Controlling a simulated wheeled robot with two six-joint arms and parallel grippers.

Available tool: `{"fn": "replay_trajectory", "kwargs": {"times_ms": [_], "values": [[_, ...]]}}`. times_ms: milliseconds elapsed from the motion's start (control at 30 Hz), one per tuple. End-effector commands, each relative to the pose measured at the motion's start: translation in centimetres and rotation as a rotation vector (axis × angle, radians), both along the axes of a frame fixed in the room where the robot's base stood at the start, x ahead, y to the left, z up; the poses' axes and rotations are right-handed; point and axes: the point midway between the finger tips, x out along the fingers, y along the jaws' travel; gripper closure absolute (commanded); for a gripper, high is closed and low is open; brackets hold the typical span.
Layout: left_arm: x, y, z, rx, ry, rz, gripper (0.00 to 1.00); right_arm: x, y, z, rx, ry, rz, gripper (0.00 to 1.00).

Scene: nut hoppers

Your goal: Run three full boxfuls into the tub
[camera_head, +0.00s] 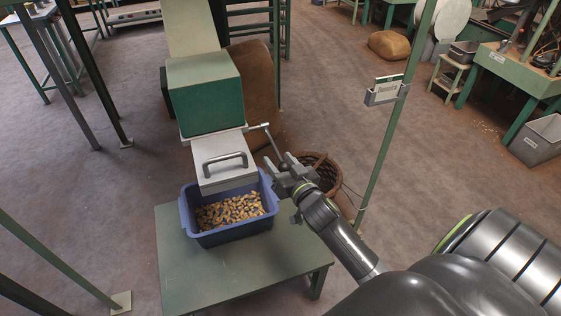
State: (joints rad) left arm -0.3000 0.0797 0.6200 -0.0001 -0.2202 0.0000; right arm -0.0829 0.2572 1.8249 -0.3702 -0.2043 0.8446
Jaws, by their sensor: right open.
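A green hopper (205,95) stands at the upper middle. A metal crank lever (268,140) comes out at the right of the box and slants down to the right. A blue tub (238,236) sits below the box and holds many tan nuts (232,209). My right gripper (281,170) is open at the lower end of the lever, to the right of the tub; I cannot tell whether it touches the lever. My left gripper is out of view.
The tub stands on a green table (195,278) whose front is bare. A wicker basket (318,173) is on the floor behind my right gripper. A green post (385,130) with a label holder (384,94) rises to the right. Thin posts stand at the left.

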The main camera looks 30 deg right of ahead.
Motion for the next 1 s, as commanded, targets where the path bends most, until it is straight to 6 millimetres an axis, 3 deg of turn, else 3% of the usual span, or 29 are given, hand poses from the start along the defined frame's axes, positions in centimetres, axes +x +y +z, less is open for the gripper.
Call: {"fn": "replay_trajectory", "kwargs": {"times_ms": [233, 633, 1000], "values": [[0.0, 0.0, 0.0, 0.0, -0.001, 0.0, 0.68, 0.0, 0.0, 0.0, 0.0, 0.0, 0.0, 0.5], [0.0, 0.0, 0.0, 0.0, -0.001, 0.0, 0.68, 0.0, 0.0, 0.0, 0.0, 0.0, 0.0, 1.0], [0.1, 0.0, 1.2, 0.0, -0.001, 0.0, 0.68, 0.3, 0.0, 0.6, 0.004, 0.014, 0.0, 1.0]]}}
